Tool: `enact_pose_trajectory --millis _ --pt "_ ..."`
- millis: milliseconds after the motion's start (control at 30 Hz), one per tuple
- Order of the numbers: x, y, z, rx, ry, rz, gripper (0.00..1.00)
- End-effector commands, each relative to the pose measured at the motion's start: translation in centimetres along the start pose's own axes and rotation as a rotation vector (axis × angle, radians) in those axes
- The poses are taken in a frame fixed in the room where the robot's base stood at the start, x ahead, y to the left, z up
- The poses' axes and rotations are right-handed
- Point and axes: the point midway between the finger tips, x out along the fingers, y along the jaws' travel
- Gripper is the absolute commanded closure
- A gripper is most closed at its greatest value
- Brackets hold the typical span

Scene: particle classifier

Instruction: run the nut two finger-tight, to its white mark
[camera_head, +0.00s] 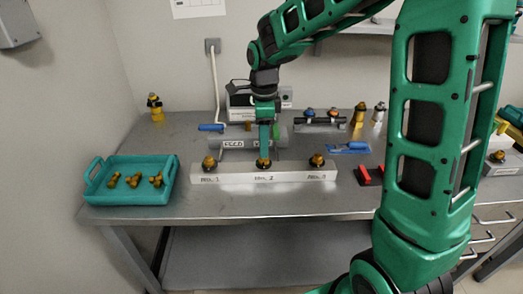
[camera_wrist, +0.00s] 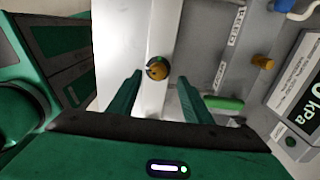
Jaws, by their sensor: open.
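A pale bar (camera_head: 222,178) near the bench's front edge carries three brass nuts on dark round bases. Nut two (camera_head: 264,163) is the middle one, beside a label that seems to end in 2. My gripper (camera_head: 264,148) points down right above it. In the wrist view the brass nut (camera_wrist: 157,70) shows between and just beyond my two open fingertips, with nothing gripped. A small pale spot shows at its left edge; I cannot tell whether it is the white mark. The left nut (camera_head: 209,163) and right nut (camera_head: 317,160) stand apart from my gripper.
A teal tray (camera_head: 98,190) with several brass parts is at the left. Behind the bar lies a grey cylinder (camera_head: 237,140). The bench is clear between tray and bar.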

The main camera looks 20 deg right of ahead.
Motion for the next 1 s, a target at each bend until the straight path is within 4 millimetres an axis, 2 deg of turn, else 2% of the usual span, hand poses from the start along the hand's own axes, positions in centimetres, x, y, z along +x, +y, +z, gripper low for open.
enact_pose_trajectory --millis 200,400,1000 --pt "-4.1 -0.2 0.1 0.0 -0.002 -0.003 0.55" --pt "-6.2 -0.2 0.1 0.0 -0.002 -0.003 0.55" --pt "-6.7 -0.1 -0.1 -0.005 0.001 -0.001 0.55"
